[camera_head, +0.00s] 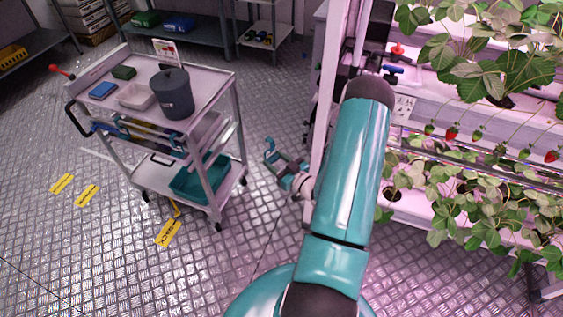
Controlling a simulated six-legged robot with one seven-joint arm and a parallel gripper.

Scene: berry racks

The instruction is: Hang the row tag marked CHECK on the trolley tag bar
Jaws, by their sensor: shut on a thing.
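My gripper (273,158) is low in the aisle, between the trolley (205,80) and the plant rack, apart from both. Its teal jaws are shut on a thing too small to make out. I cannot read a CHECK mark on anything. A white card with red print (165,50) stands at the back edge of the trolley's top. A small white card with dark marks (403,107) is on the rack beside my arm. I cannot tell which part of the trolley is the tag bar.
The trolley's top holds a dark grey bucket (171,95), a clear tub (136,97), a blue box (103,90) and a green box (124,73). A teal crate (185,185) sits on its lower shelf. Strawberry plants (490,65) fill the right. The floor in front is clear.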

